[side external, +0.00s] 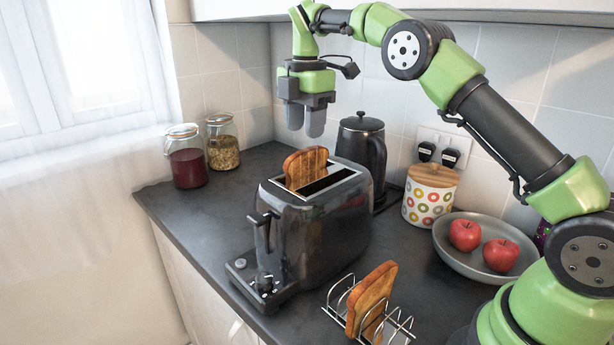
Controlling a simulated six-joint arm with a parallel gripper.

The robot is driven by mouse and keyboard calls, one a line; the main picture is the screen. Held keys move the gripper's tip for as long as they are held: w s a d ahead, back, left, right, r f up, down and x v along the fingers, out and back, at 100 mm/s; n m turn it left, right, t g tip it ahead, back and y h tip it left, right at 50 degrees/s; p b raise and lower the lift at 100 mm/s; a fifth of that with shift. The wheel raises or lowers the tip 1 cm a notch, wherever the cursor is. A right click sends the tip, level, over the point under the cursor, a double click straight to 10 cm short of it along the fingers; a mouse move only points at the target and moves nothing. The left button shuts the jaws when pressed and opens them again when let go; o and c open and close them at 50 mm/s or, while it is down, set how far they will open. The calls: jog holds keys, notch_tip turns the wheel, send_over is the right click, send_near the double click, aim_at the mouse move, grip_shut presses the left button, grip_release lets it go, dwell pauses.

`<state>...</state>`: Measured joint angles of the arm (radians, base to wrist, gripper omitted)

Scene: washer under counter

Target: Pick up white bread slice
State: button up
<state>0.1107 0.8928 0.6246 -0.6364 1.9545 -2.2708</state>
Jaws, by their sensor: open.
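A browned bread slice (306,167) stands upright in one slot of the dark toaster (318,225), its upper part showing above the top and its lower part hidden. A second browned slice (371,297) stands tilted in the wire toast rack (398,327) in front of the toaster. No plainly white slice shows. My gripper (305,121) points down with its fingers apart and nothing between them. In the picture it is above the slice in the toaster, with a gap between fingertips and bread.
Behind the toaster are a black kettle (361,150) and a dotted canister (429,196). A grey bowl (470,270) holds two red apples. Two glass jars (187,160) (222,143) stand at the back left. Counter left of the toaster is clear.

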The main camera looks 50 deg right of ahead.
aim_at(305, 150)
jog(key=shift+f, duration=3.8)
jog(key=shift+c, duration=0.4)
grip_shut()
